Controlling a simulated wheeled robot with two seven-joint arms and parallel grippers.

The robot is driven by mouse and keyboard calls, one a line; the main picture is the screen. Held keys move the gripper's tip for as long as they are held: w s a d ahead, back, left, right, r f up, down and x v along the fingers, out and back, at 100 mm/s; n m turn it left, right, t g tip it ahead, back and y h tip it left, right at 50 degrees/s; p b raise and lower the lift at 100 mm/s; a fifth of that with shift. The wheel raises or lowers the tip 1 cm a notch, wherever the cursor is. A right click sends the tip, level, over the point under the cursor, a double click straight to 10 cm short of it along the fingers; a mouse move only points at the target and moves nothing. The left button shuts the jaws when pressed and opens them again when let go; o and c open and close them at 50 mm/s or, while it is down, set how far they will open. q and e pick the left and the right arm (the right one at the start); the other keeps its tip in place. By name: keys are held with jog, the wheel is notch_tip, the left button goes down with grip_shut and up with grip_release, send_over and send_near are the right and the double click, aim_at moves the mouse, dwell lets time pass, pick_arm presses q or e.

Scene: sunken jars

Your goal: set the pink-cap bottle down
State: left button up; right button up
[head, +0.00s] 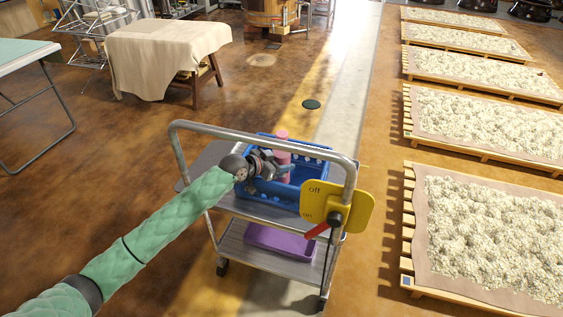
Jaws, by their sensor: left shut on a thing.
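The pink-cap bottle (283,145) stands upright at the blue crate (314,187) on the cart's top shelf. Its pink cap and upper body show above the gripper. My left gripper (280,168) is shut on the bottle, reaching in over the crate from the left. The bottle's lower part is hidden behind the gripper and the crate wall, so I cannot tell whether it touches the crate floor. My right gripper is not in view.
The metal cart (222,213) has a raised handle (262,138) in front of the crate. A yellow on/off panel (357,207) with a red lever hangs at its right. A purple tray (275,243) sits on the lower shelf.

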pick_arm(q)
jog(key=shift+f, duration=0.55)
jog(key=o, duration=1.4)
jog(key=shift+r, duration=0.45)
jog(key=v, duration=1)
jog(key=shift+s+a+r, duration=0.15)
jog(key=shift+v, duration=0.8)
